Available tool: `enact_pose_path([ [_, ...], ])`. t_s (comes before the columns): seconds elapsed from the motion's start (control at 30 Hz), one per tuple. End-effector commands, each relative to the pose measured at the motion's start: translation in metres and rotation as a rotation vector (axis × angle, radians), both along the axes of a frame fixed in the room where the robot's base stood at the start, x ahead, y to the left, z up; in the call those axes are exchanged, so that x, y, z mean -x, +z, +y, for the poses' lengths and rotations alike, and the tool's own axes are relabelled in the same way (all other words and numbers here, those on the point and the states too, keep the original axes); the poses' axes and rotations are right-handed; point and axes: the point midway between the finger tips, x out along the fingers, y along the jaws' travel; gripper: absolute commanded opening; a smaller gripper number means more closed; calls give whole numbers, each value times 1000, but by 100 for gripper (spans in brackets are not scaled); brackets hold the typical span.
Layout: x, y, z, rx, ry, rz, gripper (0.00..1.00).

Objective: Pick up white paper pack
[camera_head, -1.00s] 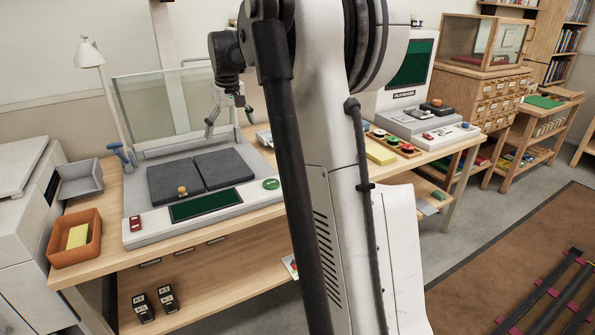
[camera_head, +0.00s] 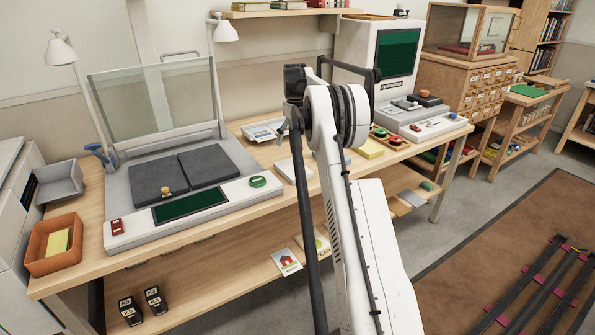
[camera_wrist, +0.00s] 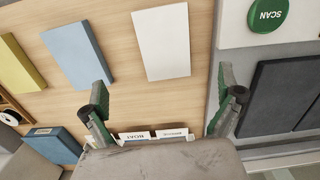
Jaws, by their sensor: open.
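The white paper pack (camera_wrist: 162,42) lies flat on the wooden desk in the wrist view, between the blue pack (camera_wrist: 78,52) and the scanner's edge. My gripper (camera_wrist: 163,92) is open and empty, with its fingertips apart on either side of the view, just below the pack in the picture. The pack is not between the fingers. In the head view the white pack (camera_head: 290,168) shows left of my arm, right of the scanner's green button. My gripper is mostly hidden behind my arm there.
The scanner (camera_head: 225,201) with its raised glass stands left of the pack. A yellow pack (camera_wrist: 14,60) lies beyond the blue one. A tray (camera_head: 262,130) sits behind on the desk, and an orange bin (camera_head: 54,264) stands at the left end.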

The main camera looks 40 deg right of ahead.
Motion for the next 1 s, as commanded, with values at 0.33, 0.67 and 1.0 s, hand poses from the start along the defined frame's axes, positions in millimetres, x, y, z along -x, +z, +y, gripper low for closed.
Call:
enact_pose_path([
  [0.33,-1,-61,1,0,0,0,100],
  [0.67,-1,-82,2,0,0,-1,100],
  [1.0,-6,-123,7,0,0,-1,100],
])
